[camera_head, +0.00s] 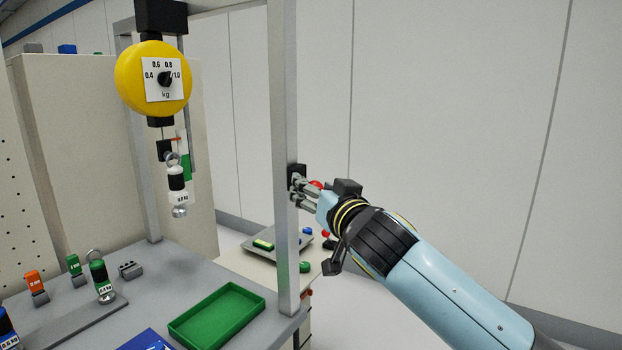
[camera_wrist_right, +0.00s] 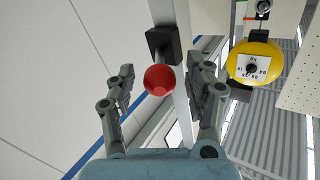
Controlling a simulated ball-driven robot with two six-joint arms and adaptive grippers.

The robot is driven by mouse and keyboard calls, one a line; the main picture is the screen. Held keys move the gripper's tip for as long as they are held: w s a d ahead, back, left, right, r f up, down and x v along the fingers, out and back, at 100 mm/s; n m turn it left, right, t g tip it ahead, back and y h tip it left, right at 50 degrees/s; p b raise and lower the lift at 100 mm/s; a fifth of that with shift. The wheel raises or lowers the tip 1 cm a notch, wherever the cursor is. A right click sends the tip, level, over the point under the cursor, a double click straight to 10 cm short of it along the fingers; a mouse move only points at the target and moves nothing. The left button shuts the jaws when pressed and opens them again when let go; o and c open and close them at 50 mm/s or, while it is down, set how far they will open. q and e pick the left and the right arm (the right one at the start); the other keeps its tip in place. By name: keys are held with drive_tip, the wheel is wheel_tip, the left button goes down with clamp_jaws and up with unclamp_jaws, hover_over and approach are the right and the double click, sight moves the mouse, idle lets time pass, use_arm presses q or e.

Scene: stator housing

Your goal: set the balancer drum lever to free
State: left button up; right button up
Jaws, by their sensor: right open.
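The yellow balancer drum (camera_head: 130,80) hangs from the frame at upper left, with a kg dial (camera_head: 165,79). It also shows in the right wrist view (camera_wrist_right: 268,48). A black block (camera_head: 296,171) is mounted on the frame's upright post. A red ball knob (camera_head: 317,184) sits at this block, partly hidden by my fingers. In the right wrist view the red knob (camera_wrist_right: 160,80) lies between my fingers, in front of the black block (camera_wrist_right: 163,45). My right gripper (camera_head: 298,190) is open around the knob; contact cannot be told. My left gripper is out of view.
A small weight (camera_head: 178,185) hangs below the drum. The bench holds a green tray (camera_head: 217,315), a blue tray (camera_head: 148,340) and several labelled weights (camera_head: 104,285). The grey upright post (camera_head: 285,130) stands close to my right gripper. A lower table (camera_head: 262,273) is behind.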

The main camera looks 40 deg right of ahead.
drive_tip(key=shift+x, duration=0.95)
drive_tip(key=shift+c, duration=0.4)
clamp_jaws()
